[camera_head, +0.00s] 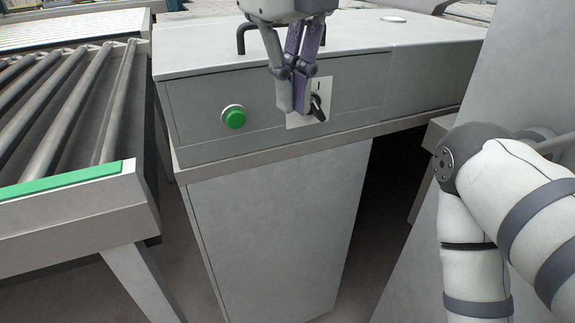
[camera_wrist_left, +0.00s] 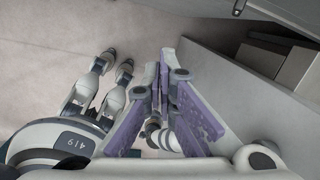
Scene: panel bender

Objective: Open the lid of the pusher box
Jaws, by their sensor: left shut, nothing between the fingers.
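The pusher box is a grey metal box with a flat light-grey lid (camera_head: 352,51), which lies closed on it. A black bar handle (camera_head: 241,38) stands on the lid, partly hidden behind my left gripper. My left gripper (camera_head: 292,108) hangs over the front of the box with its fingers shut and empty, pointing down in front of the black rotary switch (camera_head: 317,107). It covers part of the switch's white plate. In the left wrist view the gripper (camera_wrist_left: 166,62) also shows, with purple-sided fingers.
A green button (camera_head: 234,117) sits on the box's front face. A roller conveyor (camera_head: 70,192) with a green strip stands close at the left. The box rests on a grey cabinet (camera_head: 275,230). A grey panel (camera_head: 455,110) rises at the right.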

